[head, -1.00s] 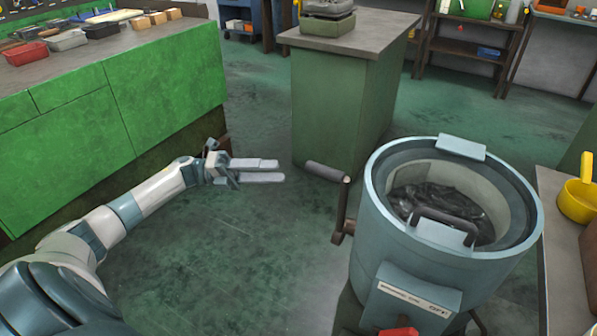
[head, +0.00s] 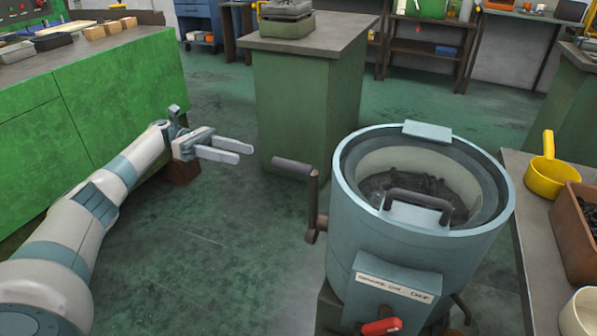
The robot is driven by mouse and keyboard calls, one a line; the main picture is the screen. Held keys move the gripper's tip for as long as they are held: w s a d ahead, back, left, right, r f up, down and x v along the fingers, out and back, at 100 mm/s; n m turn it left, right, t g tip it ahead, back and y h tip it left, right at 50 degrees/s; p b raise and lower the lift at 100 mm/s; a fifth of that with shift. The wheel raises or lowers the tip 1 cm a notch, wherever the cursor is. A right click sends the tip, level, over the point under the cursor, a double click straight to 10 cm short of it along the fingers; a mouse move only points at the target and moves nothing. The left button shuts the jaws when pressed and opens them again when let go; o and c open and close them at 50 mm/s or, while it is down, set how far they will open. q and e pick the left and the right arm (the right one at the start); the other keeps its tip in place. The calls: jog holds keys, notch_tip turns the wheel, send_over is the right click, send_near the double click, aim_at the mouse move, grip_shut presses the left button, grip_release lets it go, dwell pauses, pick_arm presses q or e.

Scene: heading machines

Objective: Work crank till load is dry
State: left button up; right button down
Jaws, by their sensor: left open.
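A blue-grey drum machine (head: 385,240) stands at the right of centre in the head view. Its tub is open at the top and holds a dark load (head: 425,188). A dark handle arches over the near part of the rim. The crank (head: 313,205) is on the drum's left side, its grey grip (head: 293,166) pointing left at the top. A red lever (head: 381,327) shows low on the front. My left gripper (head: 243,151) is open and empty, to the left of the crank grip and apart from it. My right gripper is not in view.
A green pedestal (head: 300,110) stands behind the crank. A green cabinet bench (head: 100,100) runs along the left. On the right, a table (head: 522,200) holds a yellow scoop (head: 556,170) and a brown bin (head: 580,225).

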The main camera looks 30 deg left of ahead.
pick_arm(q)
jog(key=shift+a+r, duration=0.1)
jog(key=shift+r, duration=0.05)
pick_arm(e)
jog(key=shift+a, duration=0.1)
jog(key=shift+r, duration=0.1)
pick_arm(q)
jog(key=p, duration=0.4)
send_near(299, 168)
jog(key=d, duration=0.3)
jog(key=w+d, duration=0.1)
jog(key=d, duration=0.2)
jog(key=d+f, duration=0.1)
jog(key=d, duration=0.2)
jog(key=shift+w+d, duration=0.2)
jog(key=shift+w, duration=0.15)
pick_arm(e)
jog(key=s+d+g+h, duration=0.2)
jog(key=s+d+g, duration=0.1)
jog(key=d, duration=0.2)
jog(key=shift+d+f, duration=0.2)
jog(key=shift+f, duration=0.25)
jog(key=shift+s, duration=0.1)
pick_arm(q)
grip_shut()
